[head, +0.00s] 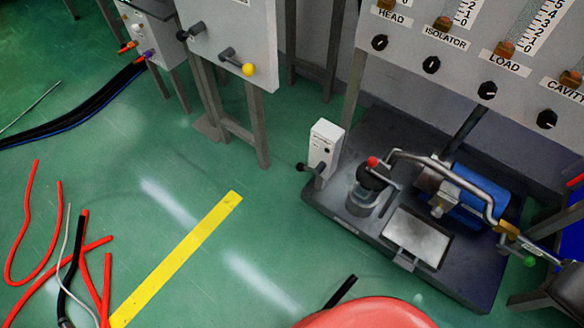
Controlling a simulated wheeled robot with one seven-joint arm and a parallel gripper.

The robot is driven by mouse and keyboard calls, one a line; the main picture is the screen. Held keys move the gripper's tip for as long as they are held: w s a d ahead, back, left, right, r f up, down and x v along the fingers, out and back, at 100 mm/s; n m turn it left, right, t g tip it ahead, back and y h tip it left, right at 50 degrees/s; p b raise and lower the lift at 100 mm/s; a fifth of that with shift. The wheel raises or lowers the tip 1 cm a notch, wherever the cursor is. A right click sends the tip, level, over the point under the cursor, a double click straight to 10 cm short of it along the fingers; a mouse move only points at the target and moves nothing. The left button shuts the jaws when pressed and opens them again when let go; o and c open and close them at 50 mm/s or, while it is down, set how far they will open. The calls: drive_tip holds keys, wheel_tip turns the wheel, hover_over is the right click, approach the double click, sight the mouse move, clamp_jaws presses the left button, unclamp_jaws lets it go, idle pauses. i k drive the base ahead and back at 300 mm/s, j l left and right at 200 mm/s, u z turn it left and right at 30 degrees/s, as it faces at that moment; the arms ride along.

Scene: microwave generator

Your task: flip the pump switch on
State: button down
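A small white switch box (326,142) stands upright at the left back edge of a dark pump base. A short lever with a dark knob (302,167) sticks out from its lower front, pointing to the left. I take this to be the pump switch; any on/off marking on it is too small to read. The blue pump motor (468,198) sits on the base to the right, with a bent metal pipe over it. My gripper is not in view.
A red-knobbed handle (372,162) stands close right of the switch box. A panel with several black knobs (432,64) overhangs behind. Red hoses (62,245) lie on the floor at left. A red rounded shape (366,314) fills bottom centre.

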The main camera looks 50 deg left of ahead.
sight(301, 167)
drive_tip(key=u, duration=1.85)
drive_tip(key=k+l+u, duration=0.15)
drive_tip(key=l+u, duration=0.2)
